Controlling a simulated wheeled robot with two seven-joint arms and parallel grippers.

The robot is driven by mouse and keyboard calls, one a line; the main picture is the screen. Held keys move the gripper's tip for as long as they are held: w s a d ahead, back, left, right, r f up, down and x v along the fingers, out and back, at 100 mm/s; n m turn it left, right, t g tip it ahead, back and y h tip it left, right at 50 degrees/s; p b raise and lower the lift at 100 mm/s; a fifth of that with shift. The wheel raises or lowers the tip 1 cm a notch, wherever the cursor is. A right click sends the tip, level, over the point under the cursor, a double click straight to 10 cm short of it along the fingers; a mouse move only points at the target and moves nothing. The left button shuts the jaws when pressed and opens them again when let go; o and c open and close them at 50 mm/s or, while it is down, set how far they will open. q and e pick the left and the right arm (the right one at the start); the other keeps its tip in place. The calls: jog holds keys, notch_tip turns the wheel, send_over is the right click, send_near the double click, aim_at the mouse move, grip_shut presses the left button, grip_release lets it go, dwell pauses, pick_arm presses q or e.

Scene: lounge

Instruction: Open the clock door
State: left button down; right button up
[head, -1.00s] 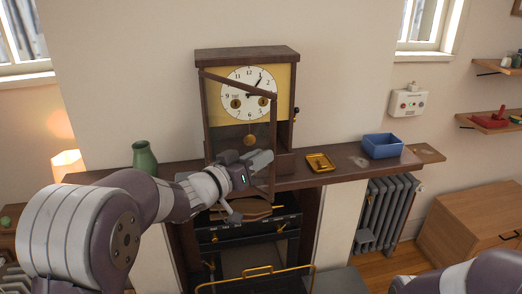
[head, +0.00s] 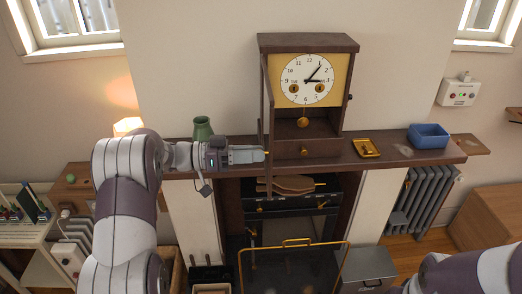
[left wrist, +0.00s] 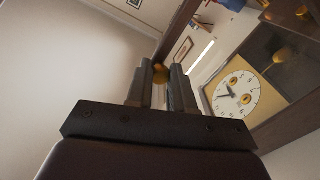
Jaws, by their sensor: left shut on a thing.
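The wooden clock (head: 308,43) stands on the mantel with its white dial, pendulum and lower compartment uncovered. Its door (head: 266,100) is swung out to the left and shows nearly edge-on, hinged at the clock's left side. My left gripper (head: 262,155) is at the door's lower part, shut on the small brass door knob, which also shows between the fingers in the left wrist view (left wrist: 162,73). The clock dial (left wrist: 236,93) shows at the right of that view. My right arm enters at the bottom right of the head view; its gripper is out of frame.
A green vase (head: 202,128) stands on the mantel (head: 390,155) left of the clock. A brass tray (head: 366,148) and a blue bin (head: 428,136) are to its right. Below are the fireplace and a brass-railed fire screen (head: 295,243).

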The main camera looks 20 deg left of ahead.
pick_arm(q)
jog(key=shift+a+r, duration=0.1)
jog(key=shift+a, duration=0.05)
jog(key=c, duration=1)
grip_release()
jog(key=b+v, duration=0.5)
jog(key=v, duration=0.7)
jog(key=shift+a, duration=0.3)
